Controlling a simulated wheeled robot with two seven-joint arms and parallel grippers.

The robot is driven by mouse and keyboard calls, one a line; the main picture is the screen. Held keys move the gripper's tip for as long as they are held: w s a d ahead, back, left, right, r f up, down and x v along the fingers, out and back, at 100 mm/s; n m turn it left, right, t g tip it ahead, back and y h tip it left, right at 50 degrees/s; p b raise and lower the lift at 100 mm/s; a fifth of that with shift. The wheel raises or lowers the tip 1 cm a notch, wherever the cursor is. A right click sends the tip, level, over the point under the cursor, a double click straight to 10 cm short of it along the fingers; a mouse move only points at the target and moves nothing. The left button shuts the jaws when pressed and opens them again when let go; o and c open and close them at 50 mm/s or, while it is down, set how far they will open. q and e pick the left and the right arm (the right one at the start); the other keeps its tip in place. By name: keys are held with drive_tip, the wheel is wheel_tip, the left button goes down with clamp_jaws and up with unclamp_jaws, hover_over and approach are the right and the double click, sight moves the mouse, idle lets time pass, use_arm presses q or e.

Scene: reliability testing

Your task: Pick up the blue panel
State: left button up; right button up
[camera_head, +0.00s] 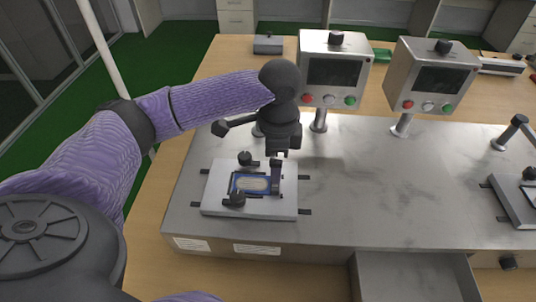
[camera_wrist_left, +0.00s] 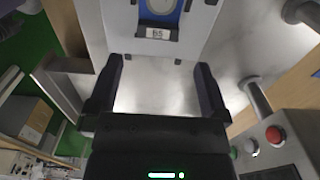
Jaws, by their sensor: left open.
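The blue panel (camera_head: 236,184) lies flat in a pale fixture plate (camera_head: 222,205) on the left of the metal bench, with a light oval area in its middle. In the left wrist view, part of the blue panel (camera_wrist_left: 146,20) shows at the top edge, with a small white label beside it. My left gripper (camera_head: 277,188) reaches down over the right side of the fixture, close to the panel's right end. In the wrist view its two dark fingers (camera_wrist_left: 158,88) are spread with nothing between them. I cannot tell how high the fingertips are above the plate. My right gripper is out of view.
Dark knobs (camera_head: 236,199) stand on the fixture near the panel. Two metal control boxes (camera_head: 332,77) (camera_head: 432,80) on posts stand behind, at centre and right. Another fixture (camera_head: 512,205) sits at the right edge. The bench's middle is bare, with a drawer-like recess (camera_head: 415,275) in front.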

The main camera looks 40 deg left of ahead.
use_arm(q)
wheel_tip(320, 180, down, 7)
drive_tip(key=shift+s+r+b, duration=0.15)
drive_tip(key=shift+b, duration=1.05)
drive_tip(key=shift+r, duration=0.1)
drive_tip(key=shift+c, duration=0.7)
drive_tip(key=c, duration=1)
wheel_tip(320, 180, up, 10)
drive_tip(key=p, duration=0.4)
drive_tip(key=b, duration=0.1)
hover_over(256, 182)
drive_tip(key=w+d, duration=0.2)
drive_tip(key=d, duration=0.2)
drive_tip(key=shift+s+a+f, duration=0.1)
drive_tip(key=shift+a+f, duration=0.05)
drive_tip(key=shift+f, duration=3.35)
